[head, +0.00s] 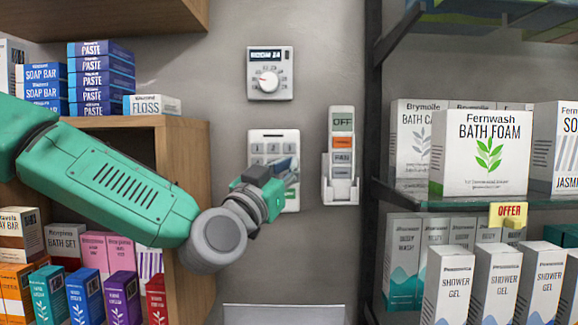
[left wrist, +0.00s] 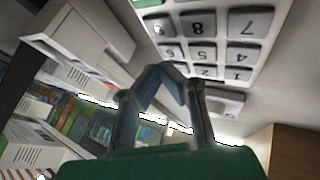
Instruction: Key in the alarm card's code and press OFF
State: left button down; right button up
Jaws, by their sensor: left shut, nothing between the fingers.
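The white wall keypad (head: 262,137) hangs in the middle of the head view, with grey number keys and a green key (head: 291,194) low on its right. In the left wrist view the keypad (left wrist: 222,38) appears upside down, with 7, 8, 4 and 1 readable. My left gripper (head: 288,165) is shut and empty, its fingertips in front of the keypad's right side and hiding some keys. In the left wrist view the fingertips (left wrist: 162,72) are close to the keys; I cannot tell whether they touch. No alarm card is readable. My right gripper is out of view.
A handset marked OFF (head: 342,122) sits in a wall holder (head: 341,192) right of the keypad. A dial thermostat (head: 270,73) is above. A wooden shelf (head: 190,145) stands left, glass shelves (head: 460,203) with boxes right. A pale panel (head: 284,314) is below.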

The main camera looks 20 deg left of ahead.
pick_arm(q)
jog(key=shift+d, duration=0.1)
dwell(0.3)
jog(key=shift+w, duration=0.1)
jog(key=shift+w+r, duration=0.1)
jog(key=shift+w, duration=0.15)
jog(key=shift+w+a, duration=0.2)
jog(key=shift+w, duration=0.1)
dwell(0.7)
jog(key=shift+s, duration=0.15)
jog(key=shift+s+d+b, duration=0.25)
jog(key=shift+s+b, duration=0.1)
jog(key=shift+s, duration=0.25)
jog(key=shift+s+d+b, duration=0.2)
jog(key=shift+s+d, duration=0.05)
jog(key=shift+s, duration=0.55)
jog(key=shift+s+d+b, duration=0.15)
jog(key=shift+s+d, duration=0.05)
jog(key=shift+s, duration=0.6)
jog(key=shift+s+d+b, duration=0.2)
jog(key=shift+s+d, duration=0.05)
jog(key=shift+s, duration=0.55)
